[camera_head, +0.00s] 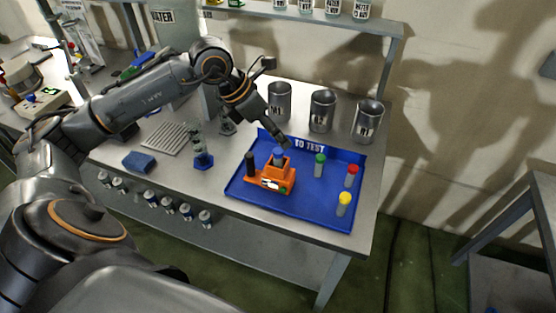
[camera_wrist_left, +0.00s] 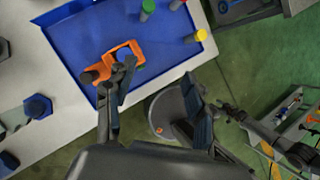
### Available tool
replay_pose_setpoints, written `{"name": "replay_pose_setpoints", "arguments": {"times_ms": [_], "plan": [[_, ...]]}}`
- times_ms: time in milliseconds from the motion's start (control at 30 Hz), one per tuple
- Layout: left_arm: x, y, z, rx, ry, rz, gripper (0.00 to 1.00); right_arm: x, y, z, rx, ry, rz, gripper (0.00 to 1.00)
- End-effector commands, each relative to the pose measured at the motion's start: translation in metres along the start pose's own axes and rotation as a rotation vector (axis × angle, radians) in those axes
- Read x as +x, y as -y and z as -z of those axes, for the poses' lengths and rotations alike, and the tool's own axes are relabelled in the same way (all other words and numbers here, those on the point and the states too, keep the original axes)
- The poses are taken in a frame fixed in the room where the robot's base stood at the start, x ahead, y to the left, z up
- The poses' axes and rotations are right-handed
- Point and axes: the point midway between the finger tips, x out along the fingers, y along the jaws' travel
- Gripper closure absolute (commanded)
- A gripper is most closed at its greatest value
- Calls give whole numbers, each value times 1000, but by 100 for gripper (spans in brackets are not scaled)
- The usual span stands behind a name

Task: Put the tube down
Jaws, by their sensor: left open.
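A blue-capped tube (camera_head: 279,155) stands upright in the orange holder (camera_head: 270,178), which is on the blue tray (camera_head: 240,190) marked "TO TEST". My left gripper (camera_head: 283,142) is just above the blue cap; whether it touches the cap cannot be told. In the left wrist view, my left gripper (camera_wrist_left: 158,95) has its fingers apart with nothing between them, and the orange holder (camera_wrist_left: 122,54) is partly behind one finger. The blue-capped tube cannot be made out there. Green-capped (camera_head: 320,166), red-capped (camera_head: 351,176) and yellow-capped (camera_head: 343,204) tubes stand on the tray. My right gripper is not in view.
Three metal beakers, one of them in the middle (camera_head: 322,111), stand behind the tray. A blue-based glass piece (camera_head: 203,160), a blue sponge (camera_head: 139,162) and a ridged plate (camera_head: 172,138) are to the left.

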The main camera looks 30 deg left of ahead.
Motion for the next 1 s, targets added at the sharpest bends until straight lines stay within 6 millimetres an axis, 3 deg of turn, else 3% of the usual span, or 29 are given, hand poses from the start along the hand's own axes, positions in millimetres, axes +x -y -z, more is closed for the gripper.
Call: {"name": "replay_pose_setpoints", "arguments": {"times_ms": [33, 100, 233, 600, 800, 1000], "plan": [[-10, -18, 7, 2, -43, -66, 46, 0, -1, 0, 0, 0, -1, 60], [-19, -33, 15, -1, -87, -126, 46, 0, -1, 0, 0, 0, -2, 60], [-19, -44, 22, -5, -122, -164, 46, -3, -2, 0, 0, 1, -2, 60], [46, -53, 28, -5, -119, -160, 46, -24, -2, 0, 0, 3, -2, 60], [60, -55, 30, -4, -119, -161, 46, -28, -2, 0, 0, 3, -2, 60], [82, -51, 26, -6, -120, -157, 46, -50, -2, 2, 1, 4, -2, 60]]}}
